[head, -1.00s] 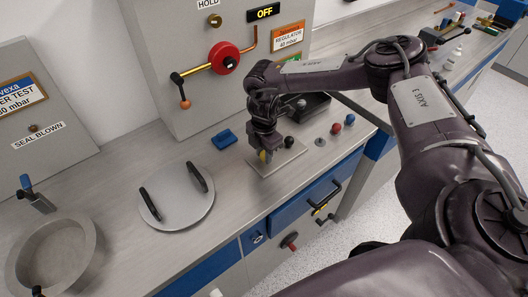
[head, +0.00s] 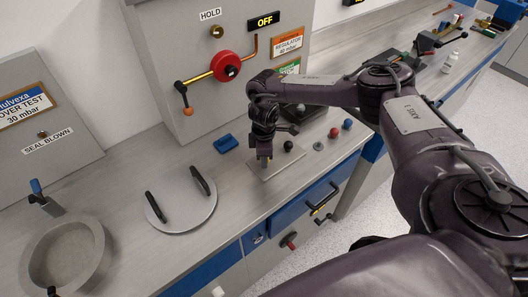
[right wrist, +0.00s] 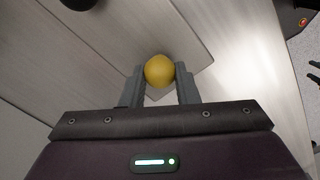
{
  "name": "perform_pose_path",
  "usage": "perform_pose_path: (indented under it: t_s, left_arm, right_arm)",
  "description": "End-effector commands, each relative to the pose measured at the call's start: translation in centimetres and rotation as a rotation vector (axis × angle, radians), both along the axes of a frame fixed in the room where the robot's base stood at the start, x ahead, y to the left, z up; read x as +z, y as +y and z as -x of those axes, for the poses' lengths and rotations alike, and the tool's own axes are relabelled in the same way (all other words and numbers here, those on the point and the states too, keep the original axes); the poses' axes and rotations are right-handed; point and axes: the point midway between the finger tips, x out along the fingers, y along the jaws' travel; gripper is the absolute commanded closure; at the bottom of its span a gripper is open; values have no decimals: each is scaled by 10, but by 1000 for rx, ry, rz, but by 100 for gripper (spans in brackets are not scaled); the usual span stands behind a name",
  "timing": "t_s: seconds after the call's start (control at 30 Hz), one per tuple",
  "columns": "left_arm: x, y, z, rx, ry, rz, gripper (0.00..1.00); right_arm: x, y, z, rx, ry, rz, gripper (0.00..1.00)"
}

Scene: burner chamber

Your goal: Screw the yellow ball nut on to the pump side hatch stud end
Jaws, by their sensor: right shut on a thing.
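The yellow ball nut (right wrist: 160,70) sits between the fingertips of my right gripper (right wrist: 160,83), which is shut on it in the right wrist view. In the head view my right gripper (head: 265,161) points down over a light plate (head: 291,163) on the bench, and the fingers hide most of the nut. I cannot tell whether the nut touches the plate. An open round chamber (head: 92,238) stands at the left, with a blue-tipped stud (head: 37,188) behind it. A dark fitting (head: 52,291) shows at the bottom edge. My left gripper is not in view.
A round lid (head: 180,210) with two black handles lies between the chamber and the plate. A black ball (head: 288,146), a red ball (head: 334,132) and a blue ball (head: 348,124) stand to the right. A blue block (head: 226,143) lies behind.

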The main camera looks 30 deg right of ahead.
Motion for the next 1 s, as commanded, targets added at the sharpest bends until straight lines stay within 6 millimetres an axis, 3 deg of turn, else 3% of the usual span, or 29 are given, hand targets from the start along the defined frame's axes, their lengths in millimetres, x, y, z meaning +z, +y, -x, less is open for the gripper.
perform_pose_path:
  t_s: [0.43, 0.8, 1.0]
  left_arm:
    - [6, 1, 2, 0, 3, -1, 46]
    - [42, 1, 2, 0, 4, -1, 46]
    - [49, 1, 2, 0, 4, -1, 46]
  right_arm:
    - [2, 0, -1, -71, -1, 0, 100]
    - [4, -1, 0, -488, 2, 0, 100]
    - [0, -2, -1, -689, 1, 0, 100]
